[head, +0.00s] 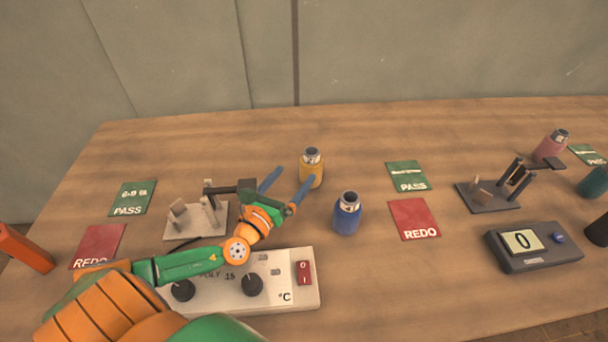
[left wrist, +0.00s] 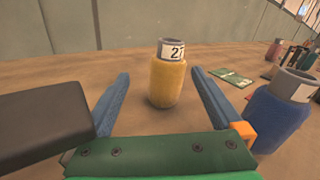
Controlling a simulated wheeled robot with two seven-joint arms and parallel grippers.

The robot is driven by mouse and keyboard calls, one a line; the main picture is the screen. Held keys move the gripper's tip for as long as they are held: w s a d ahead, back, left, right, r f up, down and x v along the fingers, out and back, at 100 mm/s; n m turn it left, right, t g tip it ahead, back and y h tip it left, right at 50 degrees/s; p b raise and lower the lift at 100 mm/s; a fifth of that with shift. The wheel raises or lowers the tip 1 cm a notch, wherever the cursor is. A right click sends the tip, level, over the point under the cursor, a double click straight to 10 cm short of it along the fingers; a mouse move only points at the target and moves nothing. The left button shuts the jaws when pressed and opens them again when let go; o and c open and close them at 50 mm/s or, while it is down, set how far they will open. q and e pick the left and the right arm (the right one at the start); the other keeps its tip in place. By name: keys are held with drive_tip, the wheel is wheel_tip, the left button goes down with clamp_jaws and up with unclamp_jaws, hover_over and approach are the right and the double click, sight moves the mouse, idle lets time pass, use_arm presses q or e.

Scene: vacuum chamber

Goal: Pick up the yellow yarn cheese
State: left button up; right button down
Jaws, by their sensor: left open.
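The yellow yarn cheese (head: 312,168) stands upright on the wooden table, with a grey top and a white numbered label. In the left wrist view the yellow yarn cheese (left wrist: 168,80) is between and slightly beyond my blue fingers. My left gripper (head: 288,182) is open, its fingers pointing at the yellow one from the near left. In the left wrist view the left gripper (left wrist: 160,88) has one finger on each side of it, with gaps showing. Whether the right fingertip touches it in the head view I cannot tell. My right gripper is not in view.
A blue yarn cheese (head: 347,214) stands close to the right of my gripper. A grey-white stand (head: 196,222) and a control box with knobs (head: 288,292) lie under and beside my left arm. Green PASS (head: 408,176) and red REDO (head: 414,219) cards lie to the right. The table behind is clear.

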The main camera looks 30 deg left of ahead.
sight(305, 170)
use_arm(q)
drive_tip(key=shift+w+d+f+m+h+b, duration=0.15)
drive_tip(key=shift+f+m+h+b, duration=0.15)
drive_tip(key=shift+m, duration=0.25)
drive_tip(key=shift+w+d+f+m+h+b, duration=0.1)
drive_tip(key=shift+w+f+m+h, duration=0.1)
drive_tip(key=shift+m+h, duration=0.3)
drive_tip(key=shift+w+m, duration=0.2)
drive_tip(key=shift+m, duration=0.45)
drive_tip(key=shift+w+r+h, duration=0.2)
drive_tip(key=shift+w+h, duration=0.1)
drive_tip(key=shift+w, duration=0.7)
drive_tip(key=w, duration=0.4)
drive_tip(key=shift+w+d, duration=0.1)
drive_tip(key=shift+d, duration=0.2)
drive_tip(key=shift+w, duration=0.45)
drive_tip(key=shift+s, duration=0.1)
drive_tip(key=c, duration=1.4)
